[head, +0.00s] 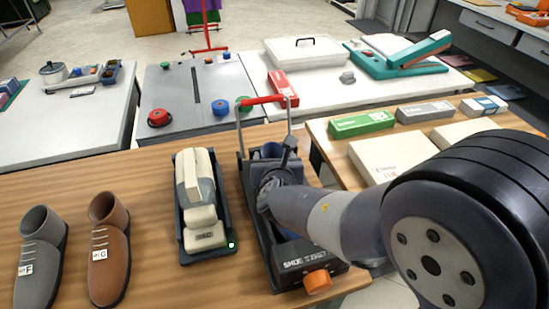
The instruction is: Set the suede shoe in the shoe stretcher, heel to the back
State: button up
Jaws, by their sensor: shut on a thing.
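The shoe stretcher (304,263) stands on the wooden counter, with a dark frame, a red-handled lever at its far end and an orange knob at its near end. A blue-grey shoe, apparently the suede shoe (267,151), shows its open collar at the far end, inside or just above the stretcher frame. My gripper (283,165) reaches over the stretcher and is shut on this shoe near the collar. My arm hides most of the shoe, including its toe. I cannot tell whether its sole rests on the stretcher.
A grey shoe tagged F (42,255) and a brown shoe tagged G (108,250) stand at the left. A beige-topped device (203,205) sits close to the stretcher's left. Boxes, including a green one (361,124), lie on the right counter. Bare wood lies between shoe G and the device.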

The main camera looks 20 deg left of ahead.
jog(key=shift+f, duration=0.1)
dwell(0.3)
jog(key=o, duration=1.6)
jog(key=shift+o, duration=0.2)
jog(key=shift+s, duration=0.15)
jog(key=p+v, duration=0.1)
jog(key=v, duration=0.9)
jog(key=shift+s+d, duration=0.2)
jog(key=shift+d, duration=0.05)
jog(key=b+x, duration=0.1)
jog(key=x, duration=0.9)
jog(key=shift+w+a, duration=0.2)
jog(key=shift+w, duration=0.05)
jog(key=shift+w+a, duration=0.1)
jog(key=shift+w, duration=0.05)
